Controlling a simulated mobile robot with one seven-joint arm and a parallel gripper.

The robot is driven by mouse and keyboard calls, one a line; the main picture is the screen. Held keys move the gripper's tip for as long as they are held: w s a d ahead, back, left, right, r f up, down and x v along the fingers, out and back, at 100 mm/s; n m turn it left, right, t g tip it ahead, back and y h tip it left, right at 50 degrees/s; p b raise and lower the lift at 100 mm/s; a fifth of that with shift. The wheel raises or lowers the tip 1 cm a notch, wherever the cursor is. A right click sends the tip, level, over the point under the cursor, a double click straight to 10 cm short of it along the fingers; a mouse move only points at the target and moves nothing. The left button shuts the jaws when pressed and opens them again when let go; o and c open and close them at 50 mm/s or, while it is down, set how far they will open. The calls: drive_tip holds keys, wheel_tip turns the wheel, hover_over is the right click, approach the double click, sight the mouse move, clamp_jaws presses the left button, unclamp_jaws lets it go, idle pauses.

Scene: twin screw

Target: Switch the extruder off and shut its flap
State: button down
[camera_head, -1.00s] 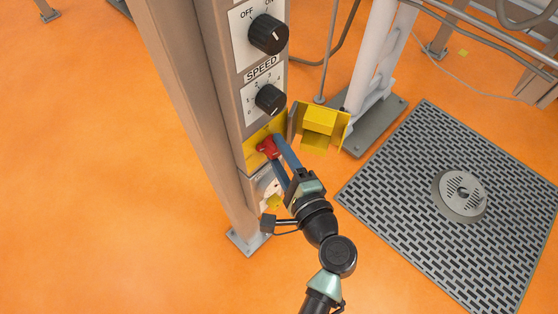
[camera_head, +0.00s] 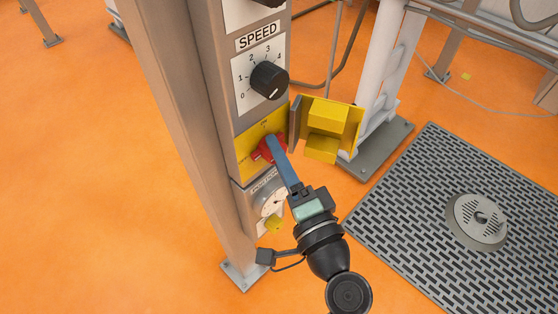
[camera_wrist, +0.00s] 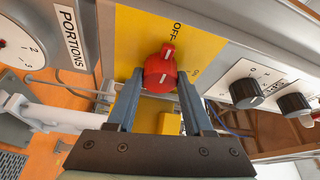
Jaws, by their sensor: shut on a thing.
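The red knob (camera_head: 264,152) sits on a yellow plate (camera_head: 250,158) low on the grey column, below the SPEED dial. It also shows in the wrist view (camera_wrist: 160,72), with a white mark and the word OFF beside it. My gripper (camera_wrist: 158,88) is shut on the red knob, one blue finger on each side; in the head view the gripper (camera_head: 270,146) partly covers it. Whether the mark points exactly at OFF, I cannot tell. The yellow flap (camera_head: 350,125) stands open to the right of the plate, with a yellow block on its inner side.
The black SPEED dial (camera_head: 268,80) is above the plate. The PORTIONS dial (camera_head: 268,200) is just below, close to my gripper. A white-grey post (camera_head: 378,75) stands behind the flap. A floor grate (camera_head: 420,200) lies to the right.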

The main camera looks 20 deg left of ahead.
idle(0.3)
drive_tip(key=shift+c, duration=1.5)
unclamp_jaws()
drive_tip(key=p+v, duration=0.1)
drive_tip(key=v, duration=1.2)
drive_tip(key=shift+r, duration=0.1)
